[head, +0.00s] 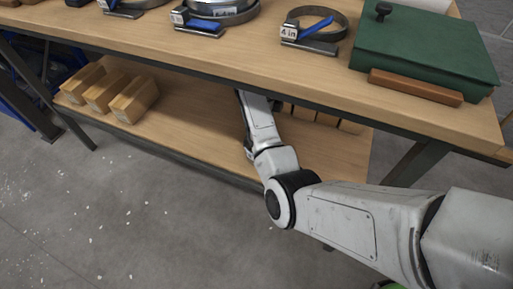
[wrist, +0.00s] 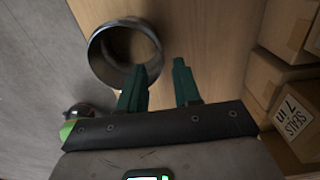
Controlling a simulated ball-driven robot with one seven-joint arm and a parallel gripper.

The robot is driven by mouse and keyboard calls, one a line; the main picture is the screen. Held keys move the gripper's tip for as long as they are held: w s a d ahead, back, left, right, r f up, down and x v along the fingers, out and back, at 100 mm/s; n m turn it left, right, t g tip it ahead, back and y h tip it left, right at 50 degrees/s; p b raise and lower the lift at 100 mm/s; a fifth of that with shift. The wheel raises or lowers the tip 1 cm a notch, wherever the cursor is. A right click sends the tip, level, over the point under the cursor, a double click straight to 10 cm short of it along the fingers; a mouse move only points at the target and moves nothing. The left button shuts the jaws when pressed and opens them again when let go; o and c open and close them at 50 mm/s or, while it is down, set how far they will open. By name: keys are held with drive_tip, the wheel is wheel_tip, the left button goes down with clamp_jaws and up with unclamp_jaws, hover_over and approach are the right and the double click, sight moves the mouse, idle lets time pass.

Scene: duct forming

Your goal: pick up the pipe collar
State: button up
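The pipe collar, a dark grey metal ring (wrist: 96,66), is at the upper left of the wrist view, on a wooden surface close to its edge. My gripper (wrist: 160,66) has two green fingers spread apart. The left finger overlaps the lower right part of the ring in the picture, and the right finger is to the right of the ring. I cannot tell whether the ring's wall lies between the fingers. In the head view my arm reaches under the bench top, so my gripper and the collar are hidden there.
Cardboard boxes (wrist: 293,115), one marked "SEALS 7 in", line the right of the wrist view. The lower shelf (head: 190,115) holds wooden blocks (head: 134,101) at left. The bench top (head: 245,62) overhangs it, carrying clamps (head: 315,28) and a green case (head: 425,45).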

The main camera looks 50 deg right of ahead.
wheel_tip(320, 180, down, 6)
drive_tip(key=b, duration=0.3)
drive_tip(key=shift+a+f, duration=0.1)
drive_tip(key=shift+f, duration=0.15)
drive_tip(key=shift+c, duration=0.5)
clamp_jaws()
drive_tip(key=shift+r, duration=0.1)
